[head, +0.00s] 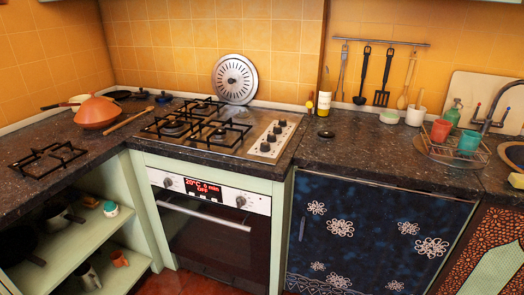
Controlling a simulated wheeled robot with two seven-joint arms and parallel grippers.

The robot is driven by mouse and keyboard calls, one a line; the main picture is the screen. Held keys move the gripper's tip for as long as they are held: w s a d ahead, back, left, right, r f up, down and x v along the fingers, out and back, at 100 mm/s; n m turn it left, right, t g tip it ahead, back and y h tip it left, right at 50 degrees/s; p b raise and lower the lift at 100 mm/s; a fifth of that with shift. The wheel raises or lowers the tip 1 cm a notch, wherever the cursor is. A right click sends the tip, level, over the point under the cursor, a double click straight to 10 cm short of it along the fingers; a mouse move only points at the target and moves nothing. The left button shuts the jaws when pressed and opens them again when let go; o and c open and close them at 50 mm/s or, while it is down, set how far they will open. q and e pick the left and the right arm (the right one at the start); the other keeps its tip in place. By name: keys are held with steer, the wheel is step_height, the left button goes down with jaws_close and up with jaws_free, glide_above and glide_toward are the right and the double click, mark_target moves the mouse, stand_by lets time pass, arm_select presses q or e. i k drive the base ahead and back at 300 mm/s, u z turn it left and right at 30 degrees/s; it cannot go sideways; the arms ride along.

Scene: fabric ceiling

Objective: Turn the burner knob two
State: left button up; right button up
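The gas cooktop (222,128) is set in the dark counter, with black pan supports over its burners. A light control strip on its right side carries a row of several dark burner knobs, running from the back knob (282,122) to the front knob (265,147). I cannot read any number or the turn position on these knobs. The oven (218,228) below has its own left knob (168,182) and right knob (241,201) beside a lit red display (203,188). Neither of my grippers shows in the head view.
A round metal lid (235,79) leans on the wall behind the cooktop. An orange tagine (97,111) and wooden spoon (127,122) lie left of it. A yellow cup (324,103) stands to the right. The counter (345,150) right of the knobs is mostly clear.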

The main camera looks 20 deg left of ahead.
mark_target(270, 139)
steer(key=u, duration=3.85)
steer(key=i, duration=0.1)
steer(key=z, duration=2.6)
steer(key=i, duration=0.85)
steer(key=z, duration=0.1)
